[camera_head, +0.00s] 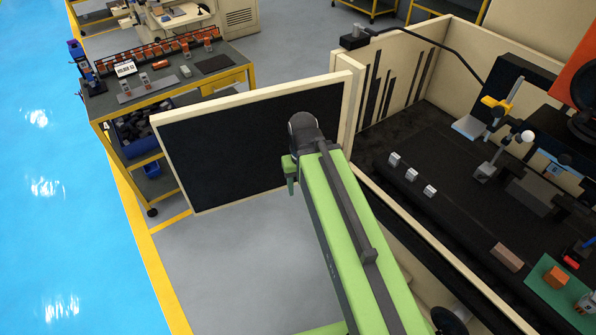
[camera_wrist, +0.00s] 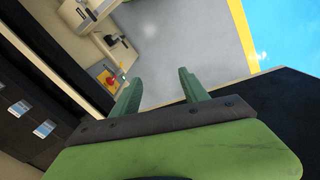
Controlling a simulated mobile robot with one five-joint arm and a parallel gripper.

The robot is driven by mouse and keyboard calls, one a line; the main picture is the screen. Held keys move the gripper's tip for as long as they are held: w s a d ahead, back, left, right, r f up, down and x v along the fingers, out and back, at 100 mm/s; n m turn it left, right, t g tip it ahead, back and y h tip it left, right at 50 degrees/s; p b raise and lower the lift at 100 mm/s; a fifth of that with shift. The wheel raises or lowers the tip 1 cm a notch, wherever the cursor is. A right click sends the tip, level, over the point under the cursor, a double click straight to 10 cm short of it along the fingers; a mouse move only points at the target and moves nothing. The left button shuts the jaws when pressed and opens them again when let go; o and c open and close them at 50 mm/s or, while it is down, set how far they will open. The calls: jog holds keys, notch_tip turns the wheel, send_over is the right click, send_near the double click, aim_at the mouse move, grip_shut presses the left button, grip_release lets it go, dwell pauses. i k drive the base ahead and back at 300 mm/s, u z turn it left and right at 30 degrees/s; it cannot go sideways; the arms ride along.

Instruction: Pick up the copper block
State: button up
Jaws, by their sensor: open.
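A copper-brown block (camera_head: 507,257) lies on the dark bed of the machine enclosure at the lower right of the head view. A smaller orange block (camera_head: 556,277) sits beside it on a green plate (camera_head: 540,292); I cannot tell for certain which is the copper block. My gripper (camera_head: 289,173) is by the open door panel, outside the enclosure and far to the left of both blocks. In the wrist view, the green fingers of my gripper (camera_wrist: 158,92) stand apart with nothing between them. Neither block can be made out there.
Several small silver blocks, one nearest the back (camera_head: 394,159), lie on the dark bed. A dark door panel (camera_head: 245,135) stands behind my arm. The enclosure's cream front edge (camera_head: 425,240) lies between my arm and the bed. A workbench (camera_head: 165,80) stands at the upper left.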

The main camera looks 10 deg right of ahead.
aim_at(554, 277)
jog(key=z, duration=0.95)
jog(key=k, duration=0.1)
jog(key=z, duration=2.2)
jog(key=k, duration=0.75)
jog(key=u, duration=0.45)
jog(key=i, duration=1.05)
jog(key=z, duration=0.05)
